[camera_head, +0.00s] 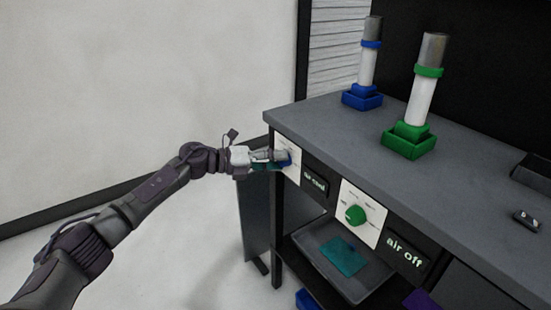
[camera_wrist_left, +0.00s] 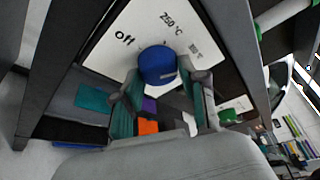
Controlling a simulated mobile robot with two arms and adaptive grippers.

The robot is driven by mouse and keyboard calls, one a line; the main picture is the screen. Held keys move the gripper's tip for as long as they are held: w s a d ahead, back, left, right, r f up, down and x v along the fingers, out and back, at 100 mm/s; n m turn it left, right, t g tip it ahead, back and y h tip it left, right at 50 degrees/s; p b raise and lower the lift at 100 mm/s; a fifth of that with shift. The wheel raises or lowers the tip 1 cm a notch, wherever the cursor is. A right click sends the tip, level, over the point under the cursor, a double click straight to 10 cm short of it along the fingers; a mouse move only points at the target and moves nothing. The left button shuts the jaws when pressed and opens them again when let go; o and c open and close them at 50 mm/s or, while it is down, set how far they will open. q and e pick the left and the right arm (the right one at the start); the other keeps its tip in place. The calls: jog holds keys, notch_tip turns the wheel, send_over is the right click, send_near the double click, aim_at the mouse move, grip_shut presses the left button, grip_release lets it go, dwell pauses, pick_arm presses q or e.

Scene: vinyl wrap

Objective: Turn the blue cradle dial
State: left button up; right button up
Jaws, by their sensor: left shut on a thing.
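The blue cradle dial (camera_head: 288,160) is on a white panel at the left end of the bench's front face. In the left wrist view the blue dial (camera_wrist_left: 157,63) shows below the labels "off" and "250 °C". My left gripper (camera_head: 278,157) is at the panel, its fingers on both sides of the dial and shut on it. The fingers partly hide the dial in the head view. The blue cradle (camera_head: 362,100) stands on the bench top and holds an upright white tube with a grey top. My right gripper is not in view.
A green dial (camera_head: 355,215) on a second white panel is to the right, beside a display (camera_head: 405,257) reading "air off". A green cradle (camera_head: 409,146) with a tube stands on the bench (camera_head: 470,185). An open tray (camera_head: 308,248) lies below. The floor at left is clear.

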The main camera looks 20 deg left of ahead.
pick_arm(q)
jog(key=shift+f+m, duration=0.1)
jog(key=shift+m, duration=0.2)
dwell(0.4)
jog(key=o, duration=1.2)
jog(key=shift+c, duration=0.2)
jog(key=shift+s, duration=0.1)
jog(key=v, duration=1.2)
jog(key=shift+d, duration=0.1)
